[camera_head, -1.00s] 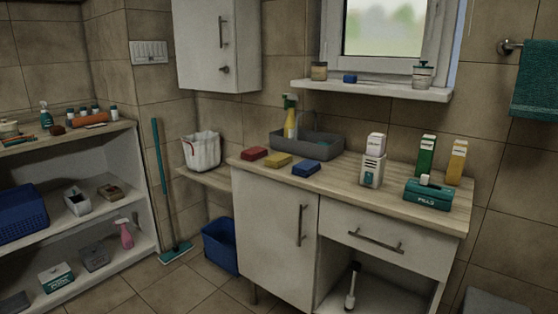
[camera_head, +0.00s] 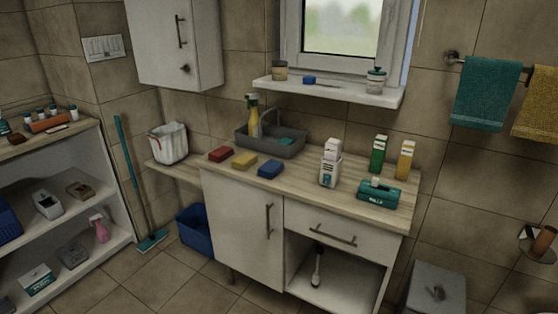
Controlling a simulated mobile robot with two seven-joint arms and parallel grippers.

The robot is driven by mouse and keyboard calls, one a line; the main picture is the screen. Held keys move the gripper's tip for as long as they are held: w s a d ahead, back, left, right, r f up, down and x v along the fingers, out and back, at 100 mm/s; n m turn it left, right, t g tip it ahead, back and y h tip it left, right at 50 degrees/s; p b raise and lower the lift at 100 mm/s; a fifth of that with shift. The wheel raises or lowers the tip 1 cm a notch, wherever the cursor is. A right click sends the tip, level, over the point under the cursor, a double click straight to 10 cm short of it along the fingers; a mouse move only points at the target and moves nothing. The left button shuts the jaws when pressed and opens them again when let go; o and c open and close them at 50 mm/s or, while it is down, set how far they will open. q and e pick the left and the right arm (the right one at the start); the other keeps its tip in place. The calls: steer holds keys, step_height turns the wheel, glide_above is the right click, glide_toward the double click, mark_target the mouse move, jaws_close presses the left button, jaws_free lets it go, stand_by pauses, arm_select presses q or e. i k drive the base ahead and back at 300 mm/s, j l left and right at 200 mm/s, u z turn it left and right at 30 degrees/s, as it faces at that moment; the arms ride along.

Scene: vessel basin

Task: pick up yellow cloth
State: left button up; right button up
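A small yellow folded cloth-like block (camera_head: 243,162) lies on the wooden counter (camera_head: 310,190), between a red one (camera_head: 221,154) and a blue one (camera_head: 270,169). I cannot tell for sure whether these are cloths or sponges. A yellow towel (camera_head: 537,103) hangs from the wall rail at the far right, partly cut off by the picture edge. Neither of my grippers is in view.
A grey basin (camera_head: 270,141) with a tap and a yellow spray bottle (camera_head: 252,115) is behind the blocks. A teal towel (camera_head: 486,93) hangs beside the yellow one. Floor shows at lower left.

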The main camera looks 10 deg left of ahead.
mark_target(243, 162)
steer(key=i+j+z, duration=0.1)
steer(key=z, duration=0.35)
steer(key=j+z, duration=0.2)
steer(key=z, duration=0.25)
steer(key=i+j+z, duration=0.1)
steer(key=j+z, duration=0.15)
steer(key=z, duration=0.25)
steer(key=j+z, duration=0.3)
steer(key=j, duration=0.2)
steer(key=j+z, duration=0.35)
steer(key=j, duration=0.2)
steer(key=k+j+z, duration=0.1)
steer(key=j, duration=0.25)
steer(key=k+j+z, duration=0.1)
steer(key=j, duration=0.25)
steer(key=k+j+z, duration=0.1)
steer(key=j, duration=0.25)
steer(key=k+j, duration=0.1)
steer(key=j, duration=0.3)
steer(key=k+j, duration=0.15)
steer(key=j, duration=0.25)
steer(key=k+j, duration=0.1)
steer(key=j, duration=0.35)
steer(key=k+j, duration=0.1)
steer(key=j, duration=0.3)
